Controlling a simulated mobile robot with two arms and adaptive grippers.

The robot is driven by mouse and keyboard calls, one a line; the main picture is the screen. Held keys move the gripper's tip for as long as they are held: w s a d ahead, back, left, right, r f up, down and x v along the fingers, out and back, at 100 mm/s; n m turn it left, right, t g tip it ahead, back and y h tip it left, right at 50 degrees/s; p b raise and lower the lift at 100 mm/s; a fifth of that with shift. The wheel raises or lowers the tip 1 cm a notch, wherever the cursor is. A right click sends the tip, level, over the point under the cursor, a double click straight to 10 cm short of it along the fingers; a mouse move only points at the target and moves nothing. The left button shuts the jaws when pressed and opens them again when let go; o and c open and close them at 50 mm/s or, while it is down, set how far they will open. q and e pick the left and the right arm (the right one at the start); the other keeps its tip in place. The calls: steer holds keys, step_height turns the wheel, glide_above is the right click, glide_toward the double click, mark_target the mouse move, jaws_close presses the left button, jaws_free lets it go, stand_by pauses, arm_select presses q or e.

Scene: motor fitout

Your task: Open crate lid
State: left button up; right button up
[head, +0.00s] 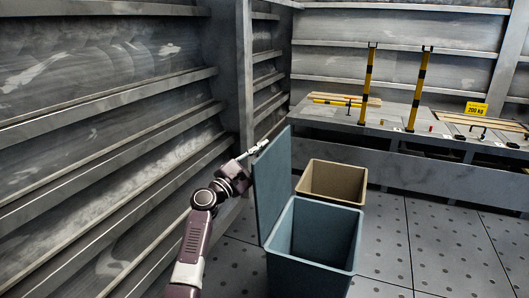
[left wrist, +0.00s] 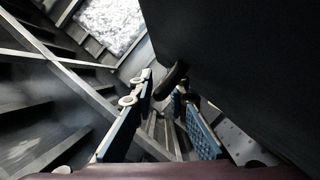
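The blue-grey crate (head: 312,243) stands on the floor, its top open and its inside showing empty. Its lid (head: 272,183) stands upright along the crate's left side. My left gripper (head: 258,148) is at the lid's upper left edge, on its outer side. In the left wrist view, the lid's dark face (left wrist: 250,60) fills the upper right. The left gripper's fingers (left wrist: 164,88) are apart there, with a dark rounded bar (left wrist: 171,79) by their tips, perhaps a handle on the lid. I cannot tell whether they touch it. My right gripper is not in view.
A tan open bin (head: 335,180) stands just behind the crate. A ribbed metal wall (head: 100,120) runs close along the left. A grey bench (head: 400,150) with yellow-black posts (head: 418,90) is at the back. The perforated floor (head: 440,240) to the right is clear.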

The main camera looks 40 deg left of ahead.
arm_select(q)
steer(key=shift+f, duration=0.1)
steer(key=shift+s+f, duration=0.15)
steer(key=shift+s, duration=0.05)
steer(key=v, duration=1.1)
steer(key=shift+s, duration=0.25)
